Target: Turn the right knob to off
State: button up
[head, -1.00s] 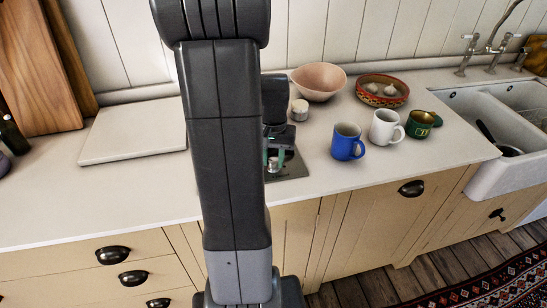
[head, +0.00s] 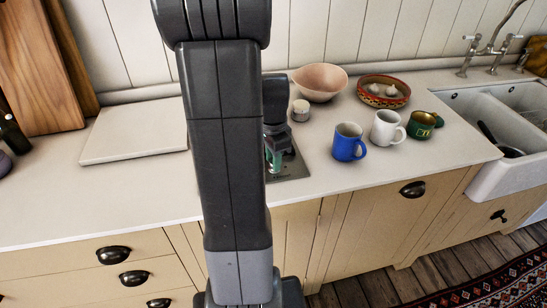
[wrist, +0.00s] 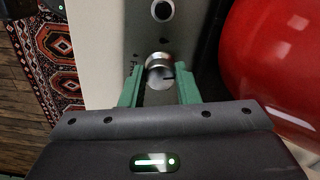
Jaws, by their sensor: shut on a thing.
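A round silver knob (wrist: 158,66) with a dark pointer mark stands on a metal panel (wrist: 120,30). My gripper (wrist: 159,84) has one green finger on each side of the knob and is shut on it. The mark on the knob points to the right in the wrist view. A second round knob (wrist: 162,11) is farther along the panel. In the head view my gripper (head: 274,158) is down at the steel plate (head: 293,166), and my arm hides much of it. The labels beside the knob are too small to read.
A large red rounded thing (wrist: 275,70) is close to the panel's right in the wrist view. A blue mug (head: 347,142), a white mug (head: 386,128) and a small pale jar (head: 300,110) stand nearby. The front right counter is clear.

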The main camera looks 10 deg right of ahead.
jog(key=shift+w+m, duration=0.1)
jog(key=shift+m, duration=1.5)
jog(key=o, duration=1)
jog(key=shift+c, duration=0.2)
notch_tip(320, 180, up, 14)
